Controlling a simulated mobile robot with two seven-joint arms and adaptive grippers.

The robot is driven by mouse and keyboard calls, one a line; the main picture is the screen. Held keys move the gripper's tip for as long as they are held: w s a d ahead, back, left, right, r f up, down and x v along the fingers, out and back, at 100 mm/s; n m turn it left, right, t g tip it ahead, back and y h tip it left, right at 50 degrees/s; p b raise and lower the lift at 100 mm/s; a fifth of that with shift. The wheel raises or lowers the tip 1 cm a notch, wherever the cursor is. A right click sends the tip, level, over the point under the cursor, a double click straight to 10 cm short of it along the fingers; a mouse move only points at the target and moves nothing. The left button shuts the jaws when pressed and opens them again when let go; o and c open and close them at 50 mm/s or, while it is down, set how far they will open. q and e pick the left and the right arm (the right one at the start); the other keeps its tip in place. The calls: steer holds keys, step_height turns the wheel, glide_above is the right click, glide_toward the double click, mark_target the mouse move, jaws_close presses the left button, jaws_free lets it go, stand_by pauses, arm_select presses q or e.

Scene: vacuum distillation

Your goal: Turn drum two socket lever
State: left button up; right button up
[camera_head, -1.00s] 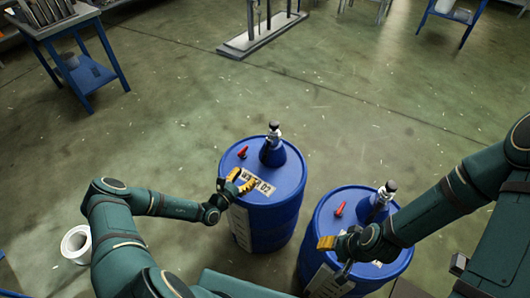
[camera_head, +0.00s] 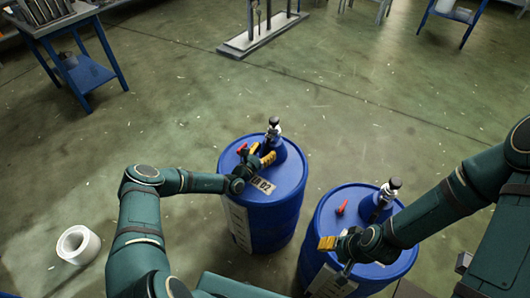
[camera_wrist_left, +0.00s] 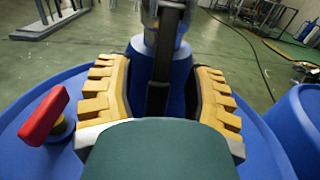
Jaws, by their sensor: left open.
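The drum with the label ending in 02 (camera_head: 262,221) is blue and stands left of a second blue drum. On its top are a blue cone-shaped socket (camera_head: 279,150) with a grey and black head (camera_head: 274,124), and a small red handle (camera_head: 242,149). My left gripper (camera_head: 262,155) is low over the lid beside the socket. In the left wrist view its orange fingers (camera_wrist_left: 162,85) are spread on either side of a dark upright lever (camera_wrist_left: 161,60) in front of the socket. Finger contact is not visible. My right gripper (camera_head: 327,243) is over the second drum.
The second drum (camera_head: 314,224) has its own red handle (camera_head: 342,207) and socket (camera_head: 378,208). A white roll (camera_head: 78,245) lies on the floor at left. A blue-legged table (camera_head: 88,72) and a metal stand (camera_head: 258,38) are farther back. The floor between is clear.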

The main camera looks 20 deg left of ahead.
arm_select(q)
steer(key=shift+w, duration=0.1)
jaws_close()
steer(key=shift+r, duration=0.1)
stand_by(0.3)
